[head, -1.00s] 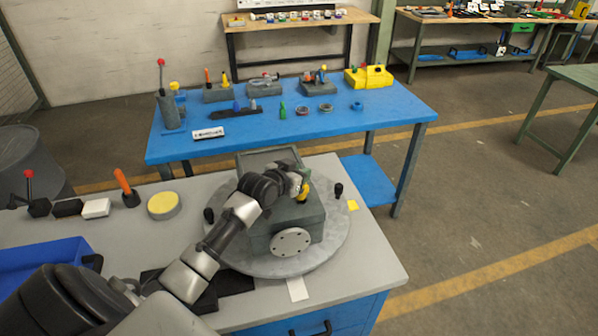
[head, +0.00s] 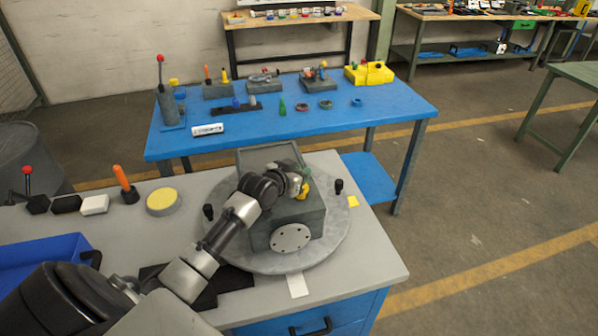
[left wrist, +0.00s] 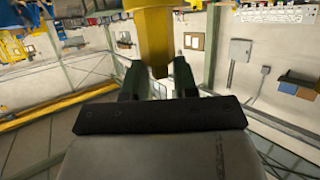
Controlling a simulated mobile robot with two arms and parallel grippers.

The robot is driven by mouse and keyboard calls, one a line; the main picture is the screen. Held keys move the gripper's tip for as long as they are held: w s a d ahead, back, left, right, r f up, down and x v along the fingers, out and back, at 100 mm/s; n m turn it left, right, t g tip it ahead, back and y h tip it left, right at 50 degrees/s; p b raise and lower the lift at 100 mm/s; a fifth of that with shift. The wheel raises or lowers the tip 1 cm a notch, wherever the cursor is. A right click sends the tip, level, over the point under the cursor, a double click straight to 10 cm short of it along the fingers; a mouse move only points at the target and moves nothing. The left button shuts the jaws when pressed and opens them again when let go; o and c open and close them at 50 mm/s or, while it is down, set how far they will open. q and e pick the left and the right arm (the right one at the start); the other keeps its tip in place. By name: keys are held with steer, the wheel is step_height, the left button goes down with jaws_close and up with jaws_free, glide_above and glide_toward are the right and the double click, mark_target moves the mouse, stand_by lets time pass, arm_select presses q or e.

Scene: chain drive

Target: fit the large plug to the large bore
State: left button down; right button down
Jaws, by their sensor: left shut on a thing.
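My left gripper (head: 303,181) is over the top of a dark grey-green housing (head: 291,214), near its right side. It is shut on a yellow piece (head: 304,191), which looks like the large plug. In the left wrist view the plug (left wrist: 155,40) is a yellow cylinder between the two dark fingers (left wrist: 157,76). No large bore can be made out; the gripper and wrist cover part of the housing top. I cannot tell whether the plug touches the housing. My right gripper is not in view.
The housing stands on a round grey turntable (head: 335,232) with black knobs; a round plate (head: 291,238) is on its front. A blue tray (head: 40,262), a yellow disc (head: 163,202) and an orange-handled tool (head: 122,180) are at left. A blue table (head: 390,108) stands behind.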

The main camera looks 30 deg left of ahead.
arm_select(q)
steer(key=shift+f+b, duration=0.65)
steer(key=shift+f, duration=0.45)
steer(key=c, duration=0.8)
jaws_free()
steer(key=b+v, duration=0.2)
steer(key=v, duration=0.9)
